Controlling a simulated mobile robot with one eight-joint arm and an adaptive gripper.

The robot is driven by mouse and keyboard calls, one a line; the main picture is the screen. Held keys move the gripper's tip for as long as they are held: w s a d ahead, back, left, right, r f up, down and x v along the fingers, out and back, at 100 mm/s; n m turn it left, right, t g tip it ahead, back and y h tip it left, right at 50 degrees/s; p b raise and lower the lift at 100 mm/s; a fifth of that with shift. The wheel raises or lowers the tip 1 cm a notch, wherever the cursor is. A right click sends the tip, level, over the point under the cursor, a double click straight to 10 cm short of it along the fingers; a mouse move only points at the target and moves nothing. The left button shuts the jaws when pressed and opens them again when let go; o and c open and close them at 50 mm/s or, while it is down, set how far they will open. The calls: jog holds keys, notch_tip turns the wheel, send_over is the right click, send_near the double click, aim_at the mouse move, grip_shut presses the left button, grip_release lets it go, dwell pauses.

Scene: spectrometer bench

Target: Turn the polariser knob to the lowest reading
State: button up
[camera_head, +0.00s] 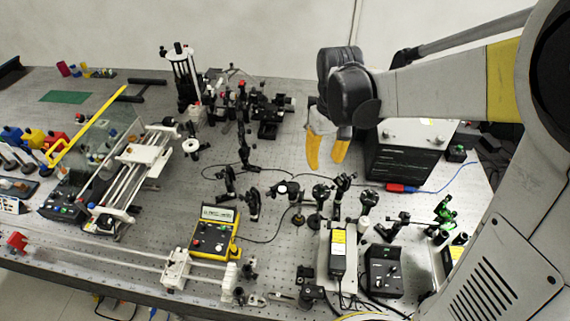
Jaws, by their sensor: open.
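My gripper (327,151) hangs over the back middle of the bench, with its two orange fingertips apart and pointing down. Nothing shows between them. A yellow meter (214,230) with a pale display (218,213) lies at the front middle of the bench, ahead of and left of my gripper. The digits are too small to read. Several black post-mounted optics stand between the meter and my gripper, one of them a dark round mount (252,204). I cannot tell which of the mounts carries the polariser knob. My gripper appears apart from all of them.
A black box with a light top (405,155) stands right of my gripper. A rail frame (130,175) and clear panel fill the left. A yellow-labelled module (338,247) and a black controller (384,270) stand at front right. Bare perforated benchtop (290,155) lies below my gripper.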

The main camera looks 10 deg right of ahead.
aim_at(323, 185)
jog(key=f, duration=0.3)
jog(key=f+b, duration=0.1)
jog(key=f, duration=0.6)
jog(key=shift+d+f+b, duration=0.25)
jog(key=shift+f+b, duration=0.15)
grip_shut()
